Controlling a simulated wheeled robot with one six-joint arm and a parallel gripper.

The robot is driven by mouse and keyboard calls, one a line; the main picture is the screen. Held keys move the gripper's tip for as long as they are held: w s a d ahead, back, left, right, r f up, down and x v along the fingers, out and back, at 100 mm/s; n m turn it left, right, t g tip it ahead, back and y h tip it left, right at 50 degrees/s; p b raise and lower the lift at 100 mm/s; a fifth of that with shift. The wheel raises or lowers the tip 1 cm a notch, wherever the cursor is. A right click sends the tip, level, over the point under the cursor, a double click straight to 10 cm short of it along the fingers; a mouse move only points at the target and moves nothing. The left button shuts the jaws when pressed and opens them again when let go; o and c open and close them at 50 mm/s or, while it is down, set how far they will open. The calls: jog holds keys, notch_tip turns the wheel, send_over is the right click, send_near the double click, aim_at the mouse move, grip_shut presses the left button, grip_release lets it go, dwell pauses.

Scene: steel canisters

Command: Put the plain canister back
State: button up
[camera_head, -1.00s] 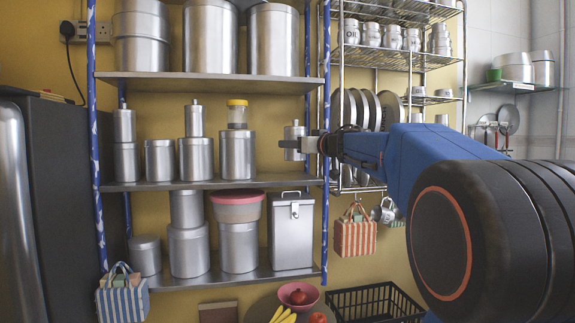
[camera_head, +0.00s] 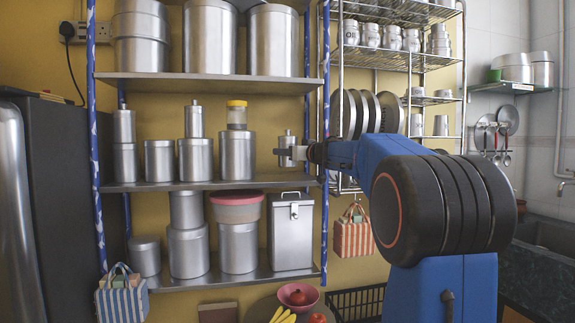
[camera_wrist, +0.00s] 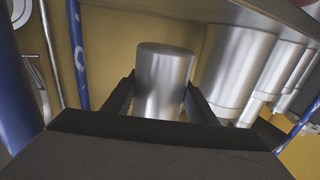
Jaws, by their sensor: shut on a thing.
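A small plain steel canister (camera_head: 287,141) with a narrow top is held at the right end of the middle shelf (camera_head: 270,181). My gripper (camera_head: 293,153) reaches in from the right and is shut on it. In the wrist view the canister (camera_wrist: 163,75) sits upright between my two dark fingers (camera_wrist: 160,100). Its base appears a little above the shelf board; the head view does not show clearly whether it is over the board. The larger canister with a yellow-lidded jar on top (camera_head: 237,155) stands to its left, with a gap between.
More canisters (camera_head: 195,158) stand further left on this shelf. The blue-and-white post (camera_head: 325,100) is close to my gripper, and the upper shelf (camera_head: 210,83) is overhead. A steel box (camera_head: 291,232) stands below. A wire rack with plates (camera_head: 362,112) is at right.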

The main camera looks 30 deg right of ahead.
aim_at(288, 163)
notch_tip(288, 163, down, 3)
jog(key=shift+f, duration=0.15)
jog(key=shift+w+f, duration=0.15)
jog(key=shift+f, duration=0.3)
jog(key=shift+f, duration=0.15)
jog(key=o, duration=1.2)
jog(key=shift+d, duration=0.1)
jog(key=s, duration=0.4)
jog(key=s+d, duration=0.1)
jog(key=s, duration=0.7)
jog(key=shift+d, duration=0.15)
